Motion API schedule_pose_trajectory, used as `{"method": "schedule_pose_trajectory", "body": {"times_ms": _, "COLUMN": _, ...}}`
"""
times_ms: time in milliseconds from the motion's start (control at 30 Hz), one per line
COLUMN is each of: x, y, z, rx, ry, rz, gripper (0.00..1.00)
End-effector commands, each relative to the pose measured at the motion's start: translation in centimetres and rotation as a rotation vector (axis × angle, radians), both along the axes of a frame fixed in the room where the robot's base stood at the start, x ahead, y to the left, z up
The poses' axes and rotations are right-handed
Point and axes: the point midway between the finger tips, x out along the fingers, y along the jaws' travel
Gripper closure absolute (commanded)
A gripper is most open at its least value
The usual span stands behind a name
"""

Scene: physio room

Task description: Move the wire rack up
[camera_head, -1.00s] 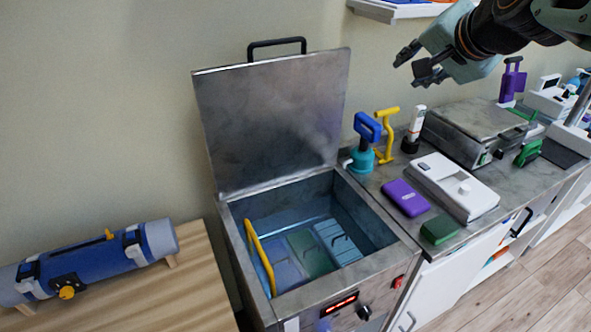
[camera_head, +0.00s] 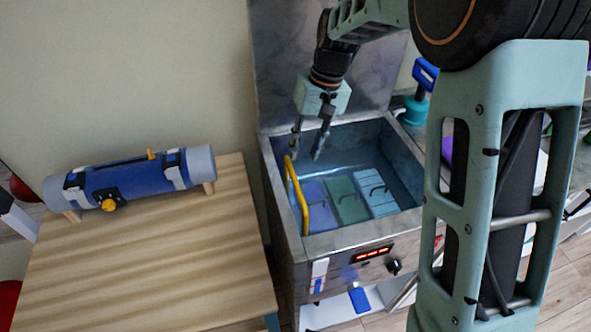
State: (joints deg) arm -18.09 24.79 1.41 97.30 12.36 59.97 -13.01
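The hot-water tank (camera_head: 280,181) is open, with several packs lying under the water. A yellow handle (camera_head: 297,196) stands along the tank's left inner side; it appears to belong to the wire rack, whose wires I cannot make out. My gripper (camera_head: 306,157) points down over the back left of the tank, its two fingers apart with nothing between them. Its left fingertip is close to the far end of the yellow handle; I cannot tell if they touch.
The raised lid (camera_head: 285,65) stands behind the tank, close to my arm. A wooden table (camera_head: 150,255) at left holds a blue roll (camera_head: 130,178); its front is bare. My arm hides much of the right-hand counter.

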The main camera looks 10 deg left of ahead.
Motion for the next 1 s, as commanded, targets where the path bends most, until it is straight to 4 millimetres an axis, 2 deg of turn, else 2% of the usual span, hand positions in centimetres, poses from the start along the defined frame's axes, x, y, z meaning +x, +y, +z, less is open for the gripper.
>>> {"method": "schedule_pose_trajectory", "body": {"times_ms": 300, "x": -0.6, "y": 1.0, "z": -5.8, "rx": -0.003, "ry": 0.003, "rz": -0.003, "gripper": 0.71}}
{"method": "schedule_pose_trajectory", "body": {"times_ms": 500, "x": -0.8, "y": 1.5, "z": -8.6, "rx": -0.002, "ry": -0.001, "rz": -0.003, "gripper": 0.71}}
{"method": "schedule_pose_trajectory", "body": {"times_ms": 667, "x": -0.8, "y": 1.7, "z": -9.5, "rx": -0.001, "ry": -0.002, "rz": -0.004, "gripper": 0.71}}
{"method": "schedule_pose_trajectory", "body": {"times_ms": 933, "x": -0.8, "y": 1.7, "z": -9.6, "rx": 0.000, "ry": -0.004, "rz": -0.005, "gripper": 0.71}}
{"method": "schedule_pose_trajectory", "body": {"times_ms": 1000, "x": -0.8, "y": 1.7, "z": -9.6, "rx": 0.000, "ry": -0.004, "rz": -0.005, "gripper": 0.78}}
